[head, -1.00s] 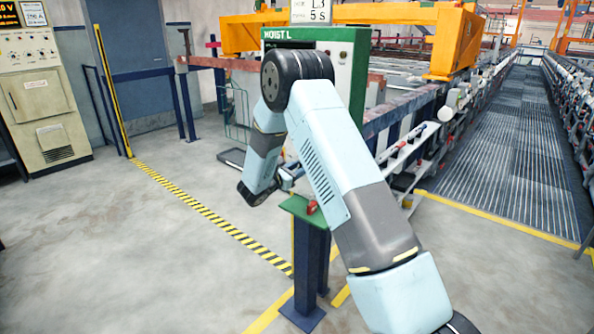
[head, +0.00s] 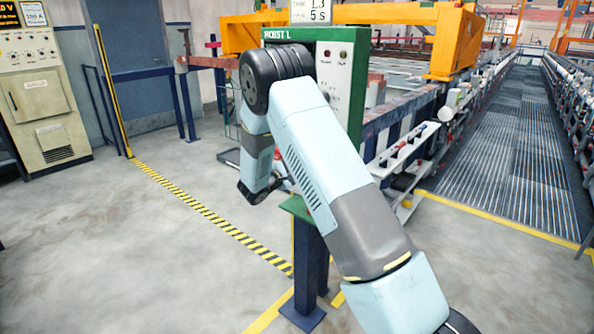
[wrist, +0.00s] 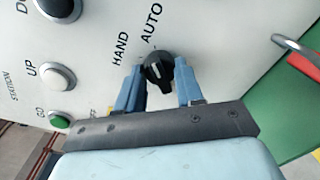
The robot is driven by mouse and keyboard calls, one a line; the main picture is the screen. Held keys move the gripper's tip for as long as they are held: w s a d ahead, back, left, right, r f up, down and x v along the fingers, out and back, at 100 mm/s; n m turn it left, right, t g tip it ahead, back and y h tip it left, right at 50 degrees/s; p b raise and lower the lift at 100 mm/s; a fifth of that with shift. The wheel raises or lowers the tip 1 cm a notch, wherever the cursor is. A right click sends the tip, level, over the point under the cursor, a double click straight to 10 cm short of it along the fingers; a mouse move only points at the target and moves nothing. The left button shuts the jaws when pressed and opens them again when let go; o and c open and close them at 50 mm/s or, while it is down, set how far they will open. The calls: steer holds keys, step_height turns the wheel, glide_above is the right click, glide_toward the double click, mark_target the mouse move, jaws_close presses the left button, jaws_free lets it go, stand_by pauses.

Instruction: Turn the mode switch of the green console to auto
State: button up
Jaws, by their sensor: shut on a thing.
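The green console (head: 298,208) stands on a dark blue post in the head view, its panel mostly hidden behind my arm. In the wrist view its pale panel carries the black mode switch (wrist: 158,71), with the words HAND and AUTO beyond it. A white mark shows on the knob's side towards those words; I cannot tell exactly which word it points at. My gripper (wrist: 159,88) has its two blue fingers on either side of the knob, shut on it. In the head view the fingers are hidden.
Black, white and green push buttons (wrist: 58,76) line the panel's left side. A red object with a metal loop (wrist: 304,60) is at the right edge. Behind the console stands a green HOIST L cabinet (head: 357,75). Floor to the left is clear.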

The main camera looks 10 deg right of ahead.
steer(key=shift+s+d+f+m, duration=0.1)
steer(key=shift+m, duration=0.6)
steer(key=shift+s+d+f+m, duration=0.1)
steer(key=shift+m, duration=0.6)
steer(key=o, duration=1)
steer(key=shift+r, duration=0.1)
steer(key=shift+o, duration=0.2)
steer(key=shift+w+a, duration=0.1)
steer(key=v, duration=1.3)
steer(key=shift+s+a, duration=0.3)
